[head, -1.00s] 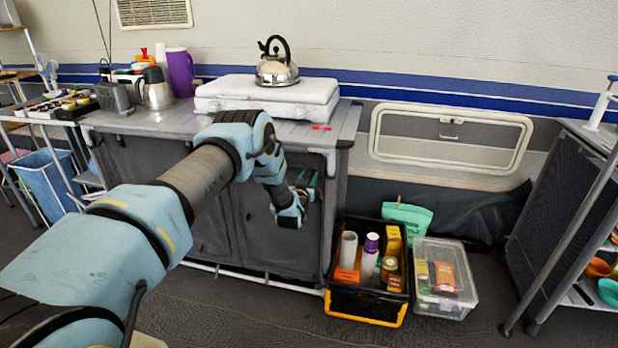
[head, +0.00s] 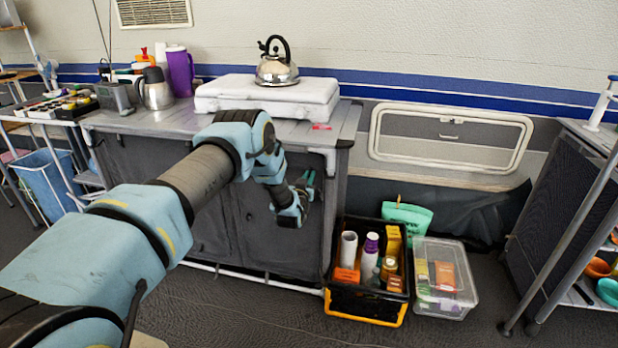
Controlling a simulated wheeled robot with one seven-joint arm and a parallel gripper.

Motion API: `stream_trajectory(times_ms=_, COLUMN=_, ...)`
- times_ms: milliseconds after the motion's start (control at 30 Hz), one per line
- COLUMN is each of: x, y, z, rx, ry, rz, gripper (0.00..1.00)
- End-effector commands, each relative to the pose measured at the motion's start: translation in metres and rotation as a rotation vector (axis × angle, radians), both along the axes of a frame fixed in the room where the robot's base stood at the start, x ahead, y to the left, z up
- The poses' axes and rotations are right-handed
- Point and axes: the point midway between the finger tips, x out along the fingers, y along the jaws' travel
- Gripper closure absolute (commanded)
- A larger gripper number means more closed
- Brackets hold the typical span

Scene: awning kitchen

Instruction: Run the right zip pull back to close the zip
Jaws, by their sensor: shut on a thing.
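The grey fabric-fronted kitchen unit (head: 200,215) stands against the wall, with dark zipped panels below its worktop. My gripper (head: 307,184) is at the upper part of its right front panel, just below the worktop's right end. Its fingers are small in view and partly behind my wrist. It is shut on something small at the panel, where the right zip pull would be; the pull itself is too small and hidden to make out. The zip line, and how far it is closed, cannot be made out.
A kettle (head: 276,64) stands on a white case (head: 266,94) on the worktop. A black-and-orange crate (head: 366,312) and a clear box (head: 444,300) are on the floor right of the unit. A dark shelf unit (head: 560,220) stands at far right.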

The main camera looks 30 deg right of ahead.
Motion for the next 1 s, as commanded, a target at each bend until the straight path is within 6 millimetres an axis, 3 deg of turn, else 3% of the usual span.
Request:
stream_trajectory(times_ms=767, x=0.0, y=0.0, z=0.0, rx=0.0, ry=0.0, rz=-0.001, gripper=1.0)
stream_trajectory(times_ms=1000, x=0.016, y=0.017, z=-0.002, rx=0.0, ry=-0.001, rz=0.002, gripper=1.0)
